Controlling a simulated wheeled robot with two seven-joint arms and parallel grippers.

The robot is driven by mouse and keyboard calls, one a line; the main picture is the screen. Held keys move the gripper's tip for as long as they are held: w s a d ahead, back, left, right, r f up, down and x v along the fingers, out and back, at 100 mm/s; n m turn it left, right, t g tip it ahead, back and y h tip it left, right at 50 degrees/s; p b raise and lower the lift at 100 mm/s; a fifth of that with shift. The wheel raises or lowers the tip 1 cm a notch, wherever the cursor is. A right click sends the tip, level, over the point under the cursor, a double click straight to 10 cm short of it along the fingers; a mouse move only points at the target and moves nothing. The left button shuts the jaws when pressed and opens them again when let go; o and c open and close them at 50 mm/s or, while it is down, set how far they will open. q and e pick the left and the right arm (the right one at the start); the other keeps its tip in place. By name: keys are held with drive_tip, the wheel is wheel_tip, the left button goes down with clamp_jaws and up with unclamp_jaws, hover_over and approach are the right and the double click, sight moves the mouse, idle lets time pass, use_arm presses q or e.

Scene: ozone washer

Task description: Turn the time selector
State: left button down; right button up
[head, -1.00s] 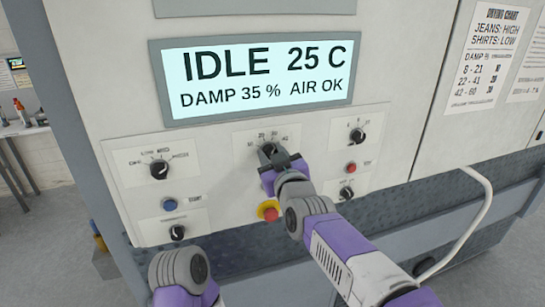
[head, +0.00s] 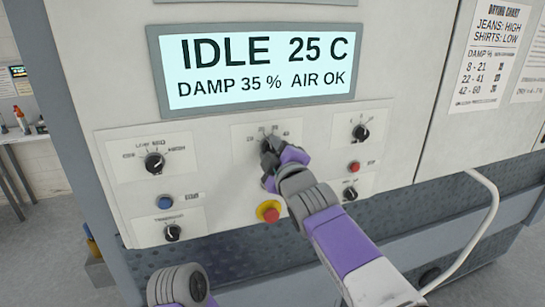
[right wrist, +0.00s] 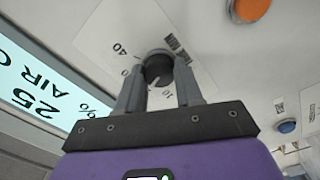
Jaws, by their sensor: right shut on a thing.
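The time selector is a dark round knob (right wrist: 158,68) on a pale plate with numbers, among them 40 and 10, in the right wrist view. My right gripper (right wrist: 158,88) has one finger on each side of this knob and is shut on it. In the head view my right gripper (head: 270,152) is at the middle control plate (head: 240,137), tilted, and hides most of the knob. A small light mark shows on the knob's edge, but I cannot tell its exact setting. Only a link of my left arm shows at the bottom; its gripper is out of view.
The display (head: 258,67) above reads IDLE, 25 C, DAMP 35 %, AIR OK.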

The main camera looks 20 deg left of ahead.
drive_tip(key=shift+n, duration=0.5)
drive_tip(key=o, duration=1)
drive_tip(key=shift+o, duration=0.2)
drive_tip(key=b+v, duration=0.4)
drive_tip(key=v, duration=0.3)
drive_tip(key=shift+s+d+b, duration=0.2)
drive_tip(key=shift+s+b, duration=0.05)
drive_tip(key=shift+b, duration=0.15)
